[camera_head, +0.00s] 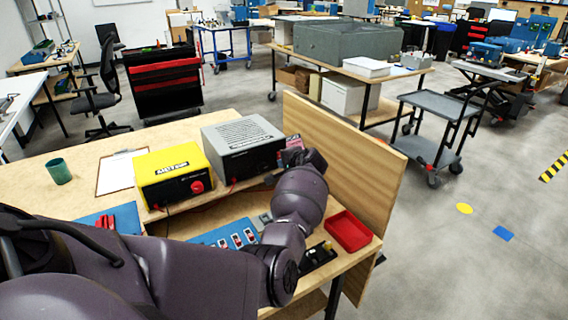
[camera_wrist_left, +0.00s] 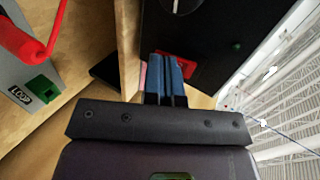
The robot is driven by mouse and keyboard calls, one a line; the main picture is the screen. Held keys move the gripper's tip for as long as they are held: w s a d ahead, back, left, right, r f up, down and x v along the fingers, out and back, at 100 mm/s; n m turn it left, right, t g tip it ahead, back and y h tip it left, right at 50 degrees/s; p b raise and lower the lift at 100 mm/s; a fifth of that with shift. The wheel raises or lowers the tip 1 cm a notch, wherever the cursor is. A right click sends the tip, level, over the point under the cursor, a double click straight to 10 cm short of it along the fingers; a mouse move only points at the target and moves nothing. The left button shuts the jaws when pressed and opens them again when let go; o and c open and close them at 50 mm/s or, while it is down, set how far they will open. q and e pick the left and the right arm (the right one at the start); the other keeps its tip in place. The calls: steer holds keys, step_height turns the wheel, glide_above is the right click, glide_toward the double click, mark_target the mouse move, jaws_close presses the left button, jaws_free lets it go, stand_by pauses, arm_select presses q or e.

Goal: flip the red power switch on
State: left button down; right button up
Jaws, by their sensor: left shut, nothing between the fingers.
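The grey box (camera_head: 243,140) with a black front stands on the bench shelf, right of the yellow box. In the wrist view its black front panel (camera_wrist_left: 215,35) shows a grey knob and a small green light. A red part (camera_wrist_left: 190,68), apparently the power switch, shows at the panel's edge, mostly hidden behind my fingers. Its position, on or off, cannot be told. My left gripper (camera_wrist_left: 166,75) is shut and empty, its blue fingertips close to the red part; contact cannot be told. In the head view, my wrist hides the switch. My right gripper is not in view.
The yellow box (camera_head: 172,172) with a red knob stands left of the grey box. A blue panel (camera_head: 228,236) with several switches and a red tray (camera_head: 348,231) lie in front. A wooden board (camera_head: 345,150) closes the right side. A red handle (camera_wrist_left: 25,40) shows in the wrist view.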

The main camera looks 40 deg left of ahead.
arm_select(q)
steer(key=shift+w+a+r+t+y, duration=0.1)
steer(key=shift+a+r+t+y, duration=0.1)
steer(key=shift+r, duration=0.2)
steer(key=shift+w+a+r+t+y, duration=0.1)
steer(key=shift+a+r+y, duration=0.1)
steer(key=shift+r, duration=0.2)
stand_by(0.4)
steer(key=shift+s+d+f, duration=0.1)
